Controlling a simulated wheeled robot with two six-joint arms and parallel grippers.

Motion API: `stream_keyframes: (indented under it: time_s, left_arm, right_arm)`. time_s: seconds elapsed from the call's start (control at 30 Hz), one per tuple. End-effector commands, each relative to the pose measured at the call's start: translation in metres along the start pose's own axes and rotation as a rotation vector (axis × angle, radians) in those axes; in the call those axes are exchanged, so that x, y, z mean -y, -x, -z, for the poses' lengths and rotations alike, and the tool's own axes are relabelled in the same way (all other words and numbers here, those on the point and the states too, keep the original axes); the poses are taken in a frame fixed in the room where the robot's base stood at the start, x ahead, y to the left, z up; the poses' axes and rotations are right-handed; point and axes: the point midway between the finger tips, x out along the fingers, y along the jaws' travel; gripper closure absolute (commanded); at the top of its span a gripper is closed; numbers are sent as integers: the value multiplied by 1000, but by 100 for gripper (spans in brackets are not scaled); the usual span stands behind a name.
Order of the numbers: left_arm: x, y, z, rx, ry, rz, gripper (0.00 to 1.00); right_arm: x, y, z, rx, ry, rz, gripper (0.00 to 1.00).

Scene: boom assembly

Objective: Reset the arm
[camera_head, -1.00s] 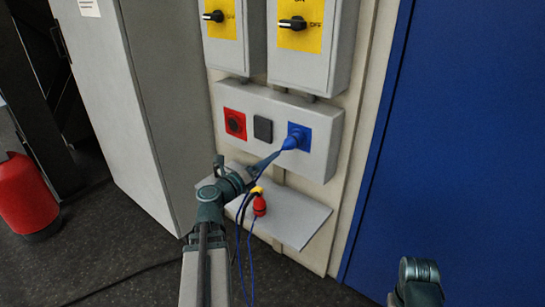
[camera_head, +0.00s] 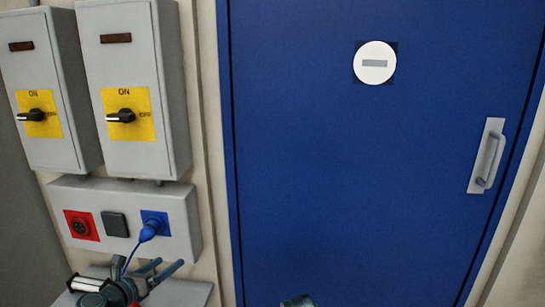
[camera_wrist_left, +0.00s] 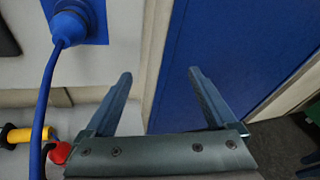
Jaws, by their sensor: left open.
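My left gripper (camera_head: 167,266) is open and empty, low in the head view, below the socket box and apart from it. Its two spread fingers (camera_wrist_left: 160,74) show in the left wrist view with nothing between them. The blue plug (camera_head: 150,231) sits in the blue socket, with its blue cable hanging down; it also shows at the upper left of the left wrist view (camera_wrist_left: 69,27). Only a small top piece of my right arm shows at the bottom edge of the head view. My right gripper is out of view.
The grey socket box (camera_head: 185,215) and two switch boxes (camera_head: 143,80) with yellow panels are on the wall. A shelf (camera_head: 185,293) is below. A red plug (camera_wrist_left: 60,152) and yellow plug (camera_wrist_left: 18,135) lie near the gripper. The blue door (camera_head: 345,170) is to the right.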

Motion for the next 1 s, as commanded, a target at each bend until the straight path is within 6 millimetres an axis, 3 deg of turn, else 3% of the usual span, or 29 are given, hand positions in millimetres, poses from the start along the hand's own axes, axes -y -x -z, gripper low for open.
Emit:
stream_keyframes:
  time_s: [0.03, 0.1, 0.27, 0.4, 0.6, 0.77, 0.8, 1.0]
  left_arm:
    - [42, -14, -4, -92, -175, 77, 9]
    - [86, -27, 12, -210, -445, 194, 9]
    - [174, -32, 50, -411, -1051, 526, 9]
    - [232, -13, 76, -511, -1554, 888, 9]
    - [280, 30, 87, -535, -2152, 1481, 9]
    - [296, 56, 80, -494, -2422, 1888, 9]
    - [298, 60, 78, 469, 2391, -1910, 9]
    - [301, 71, 74, 389, 2192, -1868, 9]
  right_arm:
    - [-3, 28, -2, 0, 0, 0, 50]
    - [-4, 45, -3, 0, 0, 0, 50]
    - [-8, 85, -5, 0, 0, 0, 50]
    - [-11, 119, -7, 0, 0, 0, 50]
    - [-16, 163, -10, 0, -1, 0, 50]
    - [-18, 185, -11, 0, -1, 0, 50]
    - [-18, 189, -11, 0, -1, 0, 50]
    - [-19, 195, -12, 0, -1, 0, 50]
